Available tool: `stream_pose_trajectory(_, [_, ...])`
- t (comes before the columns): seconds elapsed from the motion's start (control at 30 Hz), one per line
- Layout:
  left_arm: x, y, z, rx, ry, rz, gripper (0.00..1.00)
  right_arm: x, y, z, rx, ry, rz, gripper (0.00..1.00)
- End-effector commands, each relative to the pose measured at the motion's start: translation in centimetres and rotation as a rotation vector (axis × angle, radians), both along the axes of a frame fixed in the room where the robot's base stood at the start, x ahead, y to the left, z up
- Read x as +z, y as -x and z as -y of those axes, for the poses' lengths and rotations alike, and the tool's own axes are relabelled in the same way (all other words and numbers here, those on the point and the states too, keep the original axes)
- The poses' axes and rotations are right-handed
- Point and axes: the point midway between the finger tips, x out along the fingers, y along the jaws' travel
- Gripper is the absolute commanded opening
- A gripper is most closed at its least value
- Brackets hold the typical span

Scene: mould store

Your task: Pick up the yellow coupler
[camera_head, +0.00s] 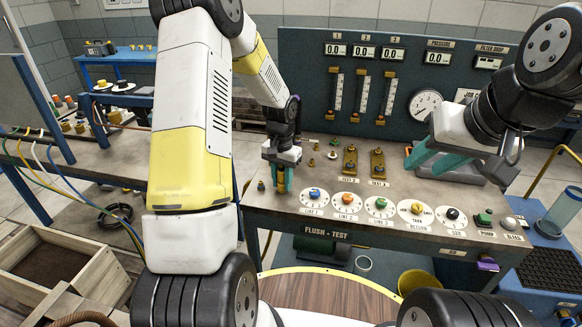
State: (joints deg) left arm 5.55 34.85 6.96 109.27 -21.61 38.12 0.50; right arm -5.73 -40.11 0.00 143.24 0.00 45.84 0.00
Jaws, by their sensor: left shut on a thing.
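My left gripper (281,184) points down at the left end of the flush and test bench. Its teal fingers are shut on the yellow coupler (281,178), of which only a narrow strip shows between them. I cannot tell whether the coupler still touches the bench top. My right gripper (428,165) is at the right side of the bench, in front of the gauge panel. Its teal fingers are apart and nothing shows between them.
A grey tray (470,168) lies below my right gripper. A wooden crate (60,275) stands at lower left.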

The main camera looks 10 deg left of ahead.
Motion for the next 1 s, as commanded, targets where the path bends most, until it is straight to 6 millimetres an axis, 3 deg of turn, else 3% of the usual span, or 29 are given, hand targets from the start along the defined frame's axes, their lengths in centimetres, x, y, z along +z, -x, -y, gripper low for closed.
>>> stream_pose_trajectory(0.23, [1.0, -0.1, 0.0, 0.0, 0.0, 0.003, 0.0, 0.0, 0.0, 0.0, 0.0, 0.0, 0.0, 0.36])
stream_pose_trajectory(0.47, [4.0, 0.0, 0.0, 0.0, -0.001, 0.004, 0.0, 0.0, 0.0, 0.0, 0.0, 0.0, 0.0, 0.36])
stream_pose_trajectory(1.0, [4.9, 13.3, 1.6, -0.002, -0.001, 0.001, 0.0, 0.0, 0.0, 0.0, 0.0, 0.0, 0.0, 0.36])
